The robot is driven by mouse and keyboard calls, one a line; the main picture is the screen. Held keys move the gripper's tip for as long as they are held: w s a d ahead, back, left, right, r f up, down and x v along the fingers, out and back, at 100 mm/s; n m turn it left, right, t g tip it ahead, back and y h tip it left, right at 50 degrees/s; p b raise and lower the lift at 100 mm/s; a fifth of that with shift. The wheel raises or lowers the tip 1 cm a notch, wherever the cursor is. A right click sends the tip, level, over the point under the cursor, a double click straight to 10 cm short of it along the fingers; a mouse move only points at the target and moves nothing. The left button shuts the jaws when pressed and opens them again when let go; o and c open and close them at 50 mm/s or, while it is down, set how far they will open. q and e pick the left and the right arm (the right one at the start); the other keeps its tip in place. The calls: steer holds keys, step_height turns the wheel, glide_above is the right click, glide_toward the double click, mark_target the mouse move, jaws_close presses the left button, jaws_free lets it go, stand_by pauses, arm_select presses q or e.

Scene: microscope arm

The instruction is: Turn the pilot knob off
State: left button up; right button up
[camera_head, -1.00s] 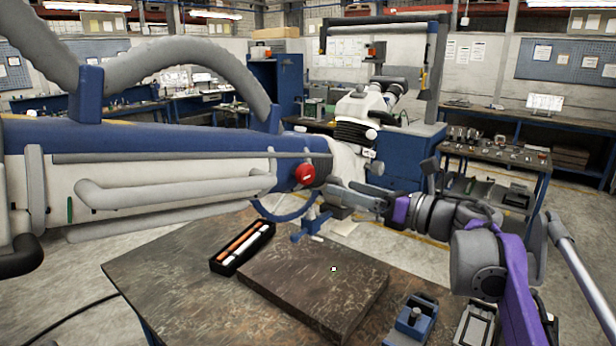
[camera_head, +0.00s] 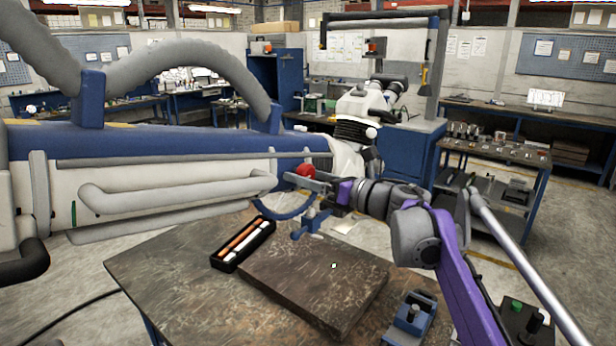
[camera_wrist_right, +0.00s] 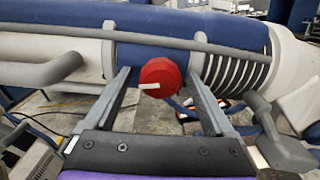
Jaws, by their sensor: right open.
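The red pilot knob (camera_head: 306,170) sits on the blue end section of the large white and blue microscope arm (camera_head: 170,142). In the right wrist view the knob (camera_wrist_right: 160,77) is round, with a white mark running from near its middle to the left, almost level. My right gripper (camera_head: 308,182) is open at the knob, and its fingers hide part of it in the head view. In the right wrist view the right gripper (camera_wrist_right: 159,72) has one finger on each side of the knob, with a gap on both sides. My left gripper is not in view.
Below the arm is a worktable (camera_head: 165,275) with a brown board (camera_head: 315,282), a black tray of pens (camera_head: 243,245) and a blue clamp-like fixture (camera_head: 408,318). Grey pipes and a ribbed sleeve (camera_wrist_right: 238,75) run along the arm near the knob.

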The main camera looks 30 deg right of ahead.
steer(key=shift+c, duration=0.3)
steer(key=c, duration=1.3)
steer(key=shift+m, duration=0.4)
steer(key=m, duration=0.7)
steer(key=shift+a+r, duration=0.1)
steer(key=m+b, duration=0.1)
steer(key=m, duration=0.8)
steer(key=shift+r, duration=0.15)
steer(key=shift+m, duration=0.3)
